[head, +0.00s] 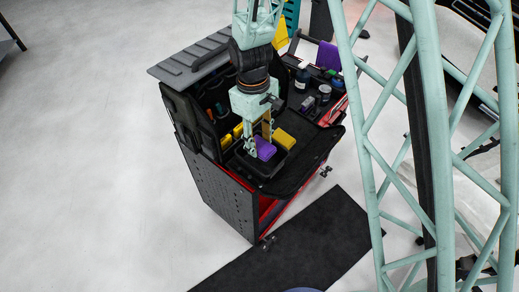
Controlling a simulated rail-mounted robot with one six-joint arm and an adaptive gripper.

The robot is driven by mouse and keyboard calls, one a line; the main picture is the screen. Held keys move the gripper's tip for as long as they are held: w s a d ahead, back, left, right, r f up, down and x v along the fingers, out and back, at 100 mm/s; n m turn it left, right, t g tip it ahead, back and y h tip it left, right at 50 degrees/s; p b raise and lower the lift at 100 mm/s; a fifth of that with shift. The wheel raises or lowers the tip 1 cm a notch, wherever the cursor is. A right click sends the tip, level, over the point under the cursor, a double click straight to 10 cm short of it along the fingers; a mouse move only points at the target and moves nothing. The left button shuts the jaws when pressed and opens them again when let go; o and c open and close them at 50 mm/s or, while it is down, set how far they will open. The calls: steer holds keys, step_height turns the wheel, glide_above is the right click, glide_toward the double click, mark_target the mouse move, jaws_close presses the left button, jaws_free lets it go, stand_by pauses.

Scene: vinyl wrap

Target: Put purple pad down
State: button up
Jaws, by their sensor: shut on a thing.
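The purple pad (264,148) is a small soft-looking block between the fingers of my gripper (259,145). My gripper points down and is shut on the pad. The pad is at or just above a black tray (262,169) on top of the cart. I cannot tell whether the pad touches the tray's floor. A yellow block (284,138) sits beside the pad on its right. Part of the pad is hidden by the gripper fingers.
The black tool cart (218,188) has a raised lid (192,58) at its back left. Bottles and jars (302,75) stand on its right part. A purple sheet (328,55) is behind them. Yellow items (238,131) lie left of the gripper. A dark mat (315,245) lies on the floor.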

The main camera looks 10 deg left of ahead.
mark_target(259, 144)
steer(key=shift+f, duration=0.15)
steer(key=shift+f, duration=1.8)
steer(key=shift+f+b, duration=0.6)
steer(key=shift+f, duration=0.05)
steer(key=o, duration=0.7)
steer(key=shift+o, duration=0.2)
steer(key=shift+r, duration=0.2)
steer(key=shift+r+p, duration=0.6)
steer(key=shift+p, duration=0.05)
steer(key=shift+w+a+r, duration=0.1)
steer(key=shift+a+r, duration=0.05)
steer(key=shift+r, duration=1.8)
steer(key=shift+w+a+r, duration=0.1)
steer(key=shift+a+r, duration=0.05)
steer(key=shift+r, duration=1.8)
steer(key=shift+w+a+r, duration=0.1)
steer(key=shift+a+r, duration=0.05)
steer(key=shift+r, duration=1.8)
